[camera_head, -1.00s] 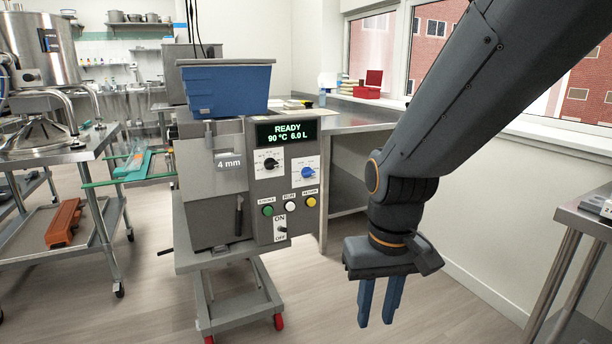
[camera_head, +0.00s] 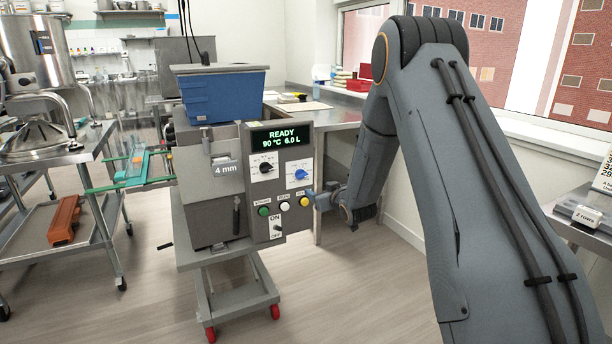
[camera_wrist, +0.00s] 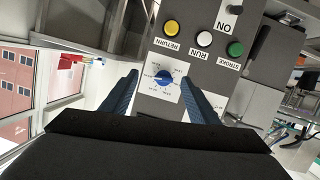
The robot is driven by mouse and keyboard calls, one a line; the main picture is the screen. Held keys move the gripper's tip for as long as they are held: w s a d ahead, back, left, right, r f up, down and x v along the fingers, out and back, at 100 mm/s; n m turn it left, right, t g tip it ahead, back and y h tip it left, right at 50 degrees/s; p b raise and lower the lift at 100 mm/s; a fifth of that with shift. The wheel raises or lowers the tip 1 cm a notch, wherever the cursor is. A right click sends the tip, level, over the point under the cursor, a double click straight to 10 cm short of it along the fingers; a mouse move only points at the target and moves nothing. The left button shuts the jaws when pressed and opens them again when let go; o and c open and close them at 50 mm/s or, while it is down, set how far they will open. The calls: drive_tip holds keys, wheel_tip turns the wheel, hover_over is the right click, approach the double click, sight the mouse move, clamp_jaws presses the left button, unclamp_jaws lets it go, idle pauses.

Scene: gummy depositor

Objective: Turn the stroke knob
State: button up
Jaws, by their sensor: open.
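The depositor's grey control panel (camera_head: 268,190) carries two knobs on white dial plates. The blue knob (camera_head: 300,174) is on the right, and the black knob (camera_head: 265,168) is on the left. Their small labels are unreadable, so I cannot tell which is named stroke. My gripper (camera_head: 318,199) is beside the panel's right edge, just below and right of the blue knob. In the wrist view my gripper (camera_wrist: 160,79) is open, with the blue knob (camera_wrist: 165,77) seen between its two blue fingers. Contact does not show.
Below the knobs are green (camera_head: 264,211), white (camera_head: 285,206) and yellow (camera_head: 304,202) buttons and an ON/OFF switch (camera_head: 277,229). The display (camera_head: 282,137) reads READY, 90 °C, 6.0 L. A blue hopper (camera_head: 222,97) tops the machine. A steel table (camera_head: 335,115) stands behind.

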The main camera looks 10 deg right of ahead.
sight(304, 177)
drive_tip(key=w+a+t+y, duration=0.1)
drive_tip(key=w, duration=0.2)
drive_tip(key=w+a+n+p, duration=0.1)
drive_tip(key=w, duration=0.2)
drive_tip(key=w+a+t+y+p, duration=0.1)
drive_tip(key=w, duration=0.2)
drive_tip(key=shift+w+t+y, duration=0.3)
drive_tip(key=c, duration=1)
